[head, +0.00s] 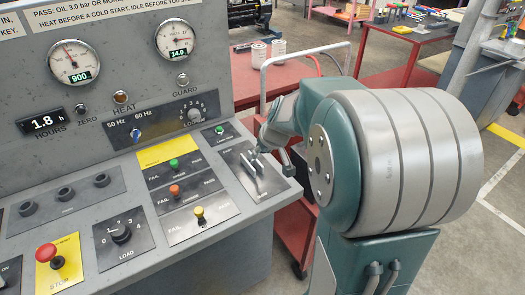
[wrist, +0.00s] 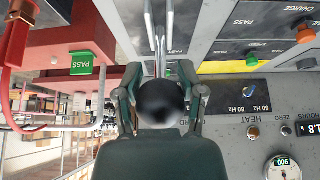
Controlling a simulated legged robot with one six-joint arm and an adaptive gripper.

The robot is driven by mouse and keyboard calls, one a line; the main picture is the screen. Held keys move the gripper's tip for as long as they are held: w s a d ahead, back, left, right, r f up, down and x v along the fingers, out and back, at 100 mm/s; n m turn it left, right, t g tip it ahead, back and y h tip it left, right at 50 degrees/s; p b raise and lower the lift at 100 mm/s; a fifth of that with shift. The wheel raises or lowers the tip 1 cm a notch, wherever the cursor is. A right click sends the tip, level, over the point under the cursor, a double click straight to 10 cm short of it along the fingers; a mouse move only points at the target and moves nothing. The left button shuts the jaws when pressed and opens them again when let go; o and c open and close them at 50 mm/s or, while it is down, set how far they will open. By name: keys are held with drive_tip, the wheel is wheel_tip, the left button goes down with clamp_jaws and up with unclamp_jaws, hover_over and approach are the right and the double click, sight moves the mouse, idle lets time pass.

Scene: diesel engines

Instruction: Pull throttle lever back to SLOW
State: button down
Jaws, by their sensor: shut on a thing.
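The throttle lever has a round black knob (wrist: 160,102), which shows in the wrist view between my gripper's two fingers. Pale metal rods extend beyond the knob toward the panel. My gripper (wrist: 162,88) is shut on the lever, with a finger on each side of the knob. In the head view, my gripper (head: 258,158) is over the throttle plate (head: 268,187) at the right end of the sloping console. My arm and fingers hide the knob and most of the lever there. I cannot read any SLOW marking.
Left of the throttle plate are green (head: 174,163), orange (head: 175,190) and yellow (head: 199,212) buttons. A red stop button (head: 47,253) is at lower left. The gauge (head: 74,62) reads 900. A red cart (head: 265,80) with a metal rail stands behind my arm.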

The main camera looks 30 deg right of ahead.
idle(0.7)
drive_tip(key=shift+c, duration=2.1)
unclamp_jaws()
drive_tip(key=shift+r, duration=0.1)
drive_tip(key=v, duration=1.1)
drive_tip(key=shift+s+r, duration=0.3)
